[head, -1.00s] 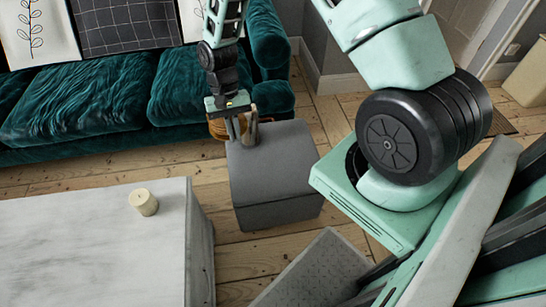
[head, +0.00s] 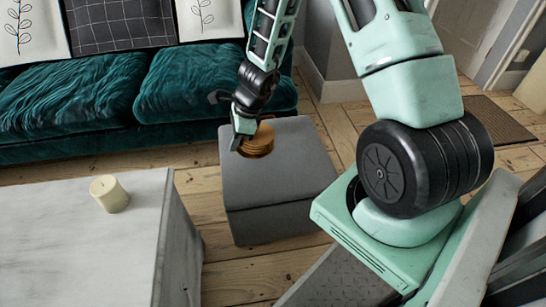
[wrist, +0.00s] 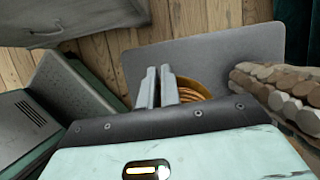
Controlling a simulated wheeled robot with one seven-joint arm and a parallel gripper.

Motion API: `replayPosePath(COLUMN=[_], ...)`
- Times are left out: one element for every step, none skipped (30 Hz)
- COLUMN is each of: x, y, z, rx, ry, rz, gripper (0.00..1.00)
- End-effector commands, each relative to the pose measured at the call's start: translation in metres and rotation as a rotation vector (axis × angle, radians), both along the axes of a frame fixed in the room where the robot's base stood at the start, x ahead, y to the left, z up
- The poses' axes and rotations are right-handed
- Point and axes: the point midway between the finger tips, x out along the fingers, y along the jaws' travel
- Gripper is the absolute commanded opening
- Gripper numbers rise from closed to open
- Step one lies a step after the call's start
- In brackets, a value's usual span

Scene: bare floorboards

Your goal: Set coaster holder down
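The coaster holder is a round, orange-brown stack (head: 258,142), seen over the top of a grey ottoman (head: 275,185) in the head view. My gripper (head: 238,143) is at its left side, fingers pointing down. In the wrist view the fingers (wrist: 157,88) are close together with a narrow gap, at the edge of the coaster holder (wrist: 192,92), and appear shut on it. The fingers and gripper body hide part of the holder. I cannot tell whether its base touches the ottoman (wrist: 215,50).
A pale marble-like table (head: 60,235) with a cream candle (head: 110,193) stands at left. A green velvet sofa (head: 75,105) is behind. A knobbly brown-grey thing (wrist: 280,92) is at right in the wrist view. Much of the ottoman top is bare.

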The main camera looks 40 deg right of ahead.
Motion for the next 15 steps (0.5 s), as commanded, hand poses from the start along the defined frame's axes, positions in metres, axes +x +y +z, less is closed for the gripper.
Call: replayPosePath(x=[0.0, 0.0, -0.001, -0.001, -0.001, -0.001, -0.001, -0.001, -0.001, 0.0, 0.0, 0.0, 0.0, 0.0, 0.0], y=[-0.002, -0.002, -0.002, -0.002, -0.002, -0.002, -0.002, -0.002, -0.002, -0.002, -0.002, -0.002, -0.002, -0.002, -0.002], z=[-0.005, -0.008, -0.013, -0.018, -0.024, -0.032, -0.038, -0.043, -0.05, -0.054, -0.057, -0.061, -0.063, -0.064, -0.065], rx=[0.0, 0.0, 0.0, 0.001, 0.001, 0.001, 0.001, 0.001, 0.002, 0.001, 0.001, 0.001, 0.0, 0.0, 0.0], ry=[0.0, 0.0, 0.001, 0.001, 0.001, 0.002, 0.002, 0.001, 0.001, 0.001, 0.001, -0.001, 0.0, 0.0, 0.0], rz=[-0.015, -0.021, -0.026, -0.027, -0.029, -0.028, -0.028, -0.027, -0.025, -0.027, -0.027, -0.025, -0.025, -0.025, -0.025], gripper=[0.0, 0.0, 0.0, 0.0, 0.0, 0.0, 0.0, 0.0, 0.0, 0.0, 0.0, 0.0, 0.0, 0.0, 0.0])
